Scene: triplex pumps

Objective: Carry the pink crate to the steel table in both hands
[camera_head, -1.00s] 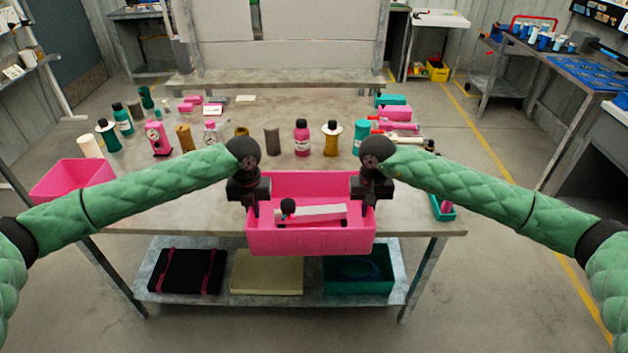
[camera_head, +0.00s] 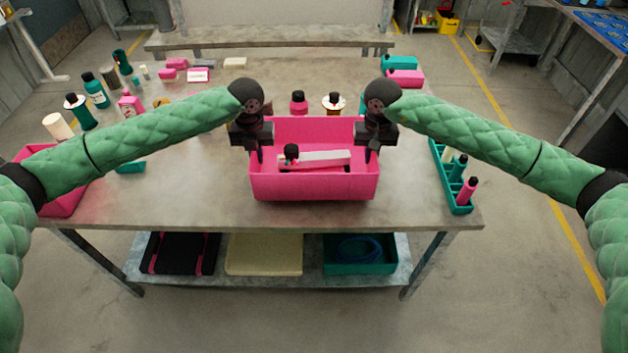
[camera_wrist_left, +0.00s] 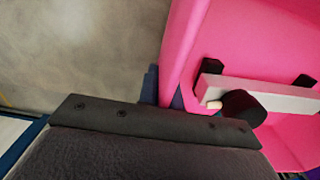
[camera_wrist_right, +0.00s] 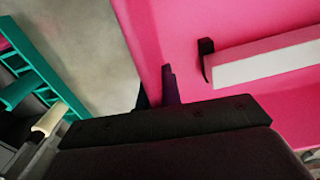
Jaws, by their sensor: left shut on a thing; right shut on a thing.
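The pink crate (camera_head: 313,187) is at the front middle of the steel table (camera_head: 200,190) in the head view, over its top near the front edge; I cannot tell whether it touches. A white bar-shaped part with a black knob (camera_head: 318,159) lies inside it. My left gripper (camera_head: 258,152) is shut on the crate's left wall, and my right gripper (camera_head: 372,152) on its right wall. The left wrist view shows the crate wall (camera_wrist_left: 185,45) between the jaws. The right wrist view shows the opposite wall (camera_wrist_right: 140,35) held likewise.
A teal tray with bottles (camera_head: 452,180) stands right of the crate. Another pink bin (camera_head: 62,203) is at the table's left edge, partly behind my arm. Several bottles and small boxes stand along the back and left. The top just left of the crate is bare.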

